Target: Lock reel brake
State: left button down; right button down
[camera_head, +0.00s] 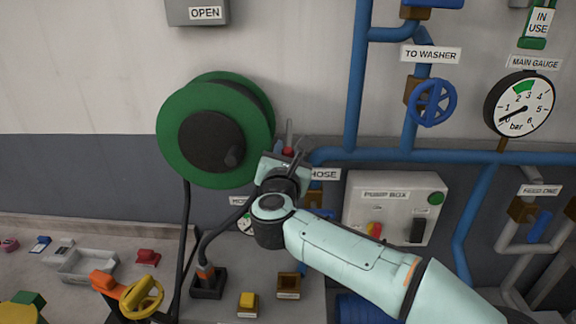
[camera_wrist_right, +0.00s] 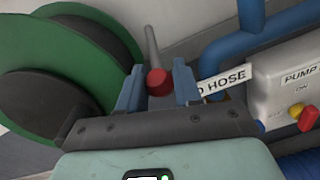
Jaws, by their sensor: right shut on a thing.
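The green hose reel (camera_head: 172,140) with its dark hub is mounted on the wall, left of the middle in the head view. It also fills the left of the right wrist view (camera_wrist_right: 45,85). A grey lever (camera_head: 289,128) with a red end (camera_wrist_right: 157,80) is just right of the reel; I take it for the reel brake. My right gripper (camera_head: 284,158) is at the lever, its blue fingers on either side of the red end. In the right wrist view the gripper (camera_wrist_right: 158,90) is shut on the lever. My left gripper is not in view.
The pump box (camera_head: 398,200) and blue pipes (camera_head: 352,90) are close on the right. A blue valve wheel (camera_head: 431,102) and main gauge (camera_head: 519,104) are higher up. A yellow handwheel (camera_head: 142,296), grey tray (camera_head: 88,265) and small blocks sit below left.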

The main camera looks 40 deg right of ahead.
jog(key=shift+s+a+r, duration=0.1)
jog(key=shift+r, duration=0.8)
jog(key=shift+s+a+r, duration=0.1)
jog(key=shift+r, duration=0.8)
jog(key=c, duration=0.8)
grip_release()
jog(key=shift+f, duration=0.15)
